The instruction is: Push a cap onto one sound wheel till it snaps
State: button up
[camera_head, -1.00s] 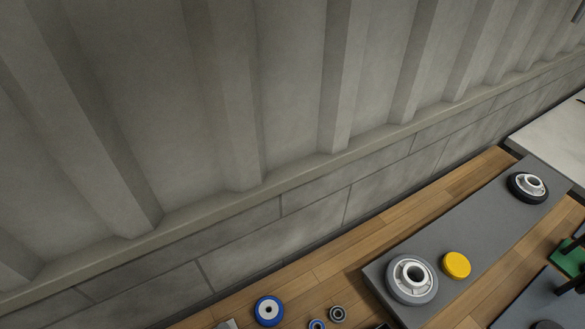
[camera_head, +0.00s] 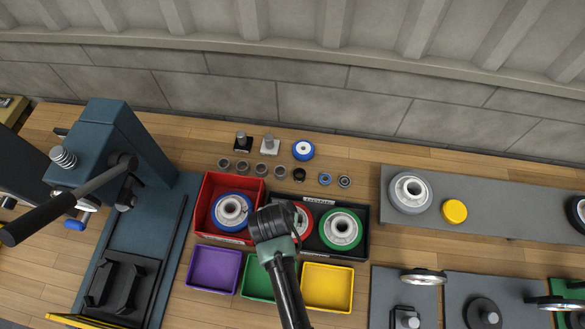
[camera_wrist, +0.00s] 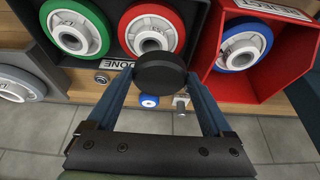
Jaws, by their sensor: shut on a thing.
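My gripper (camera_wrist: 160,80) is shut on a black round cap (camera_wrist: 158,68), held between its fingertips in the wrist view. In the head view my arm's dark end (camera_head: 272,224) is over the left part of the black DONE tray (camera_head: 362,254) and hides the cap. A wheel with a red tyre (camera_head: 304,222), partly hidden, and one with a green tyre (camera_head: 357,229) lie in that tray. A blue-tyred wheel (camera_head: 247,206) lies in the red tray (camera_head: 203,205) to the left. A grey wheel (camera_head: 394,192) and a yellow cap (camera_head: 455,211) lie on the grey strip at right.
A teal press (camera_head: 118,135) with a long lever stands at left. Purple (camera_head: 215,270), green (camera_head: 257,281) and yellow (camera_head: 328,288) bins sit in front of the trays. Several small rings and a small blue wheel (camera_head: 304,150) lie behind them. A wall (camera_head: 310,100) closes off the back.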

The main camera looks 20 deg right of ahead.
jog(key=shift+d+r+m+p, duration=0.2)
jog(key=shift+d+m+p, duration=0.2)
jog(key=shift+d, duration=0.25)
jog(key=shift+w+d+f+m, duration=0.15)
jog(key=shift+d+f+m, duration=0.2)
jog(key=shift+f, duration=0.2)
notch_tip(320, 180, down, 4)
jog(key=b, duration=0.4)
jog(key=shift+f+b, duration=0.2)
jog(key=shift+b, duration=0.1)
jog(key=shift+h, duration=0.3)
jog(key=shift+r, duration=0.1)
jog(key=shift+f+b, duration=0.8)
jog(key=shift+f, duration=0.65)
jog(key=o, duration=1.1)
jog(key=shift+a+r, duration=0.1)
jog(key=shift+r, duration=0.05)
jog(key=v, duration=1.2)
jog(key=shift+r, duration=0.35)
